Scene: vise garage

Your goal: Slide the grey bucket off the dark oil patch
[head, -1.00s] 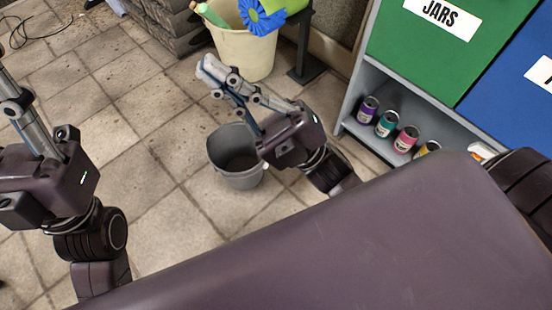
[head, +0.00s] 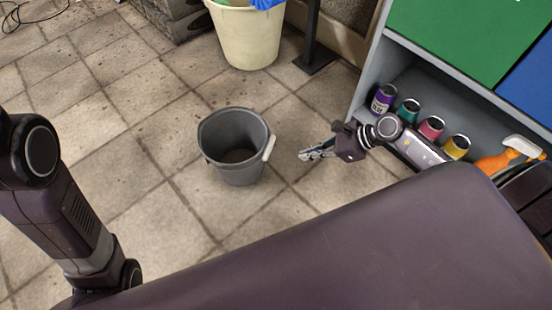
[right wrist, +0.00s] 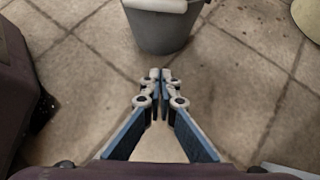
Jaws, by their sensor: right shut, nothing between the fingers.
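The grey bucket (head: 222,168) stands upright on the tiled floor in the middle of the head view, its white handle grip (head: 269,148) on its right side. My right gripper (head: 304,155) is low, to the right of the bucket and apart from it, pointing towards it. In the right wrist view its fingertips (right wrist: 160,76) are together and empty, with the bucket (right wrist: 163,32) ahead of them at the top. I cannot make out a dark oil patch on the floor around the bucket. My left arm shows at the left, but its gripper is out of view.
A cream bin (head: 248,38) stands behind the bucket near a dark post (head: 312,40). A grey shelf (head: 372,75) with several cans and an orange spray bottle (head: 497,162) is at the right. The floor left of the bucket is clear.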

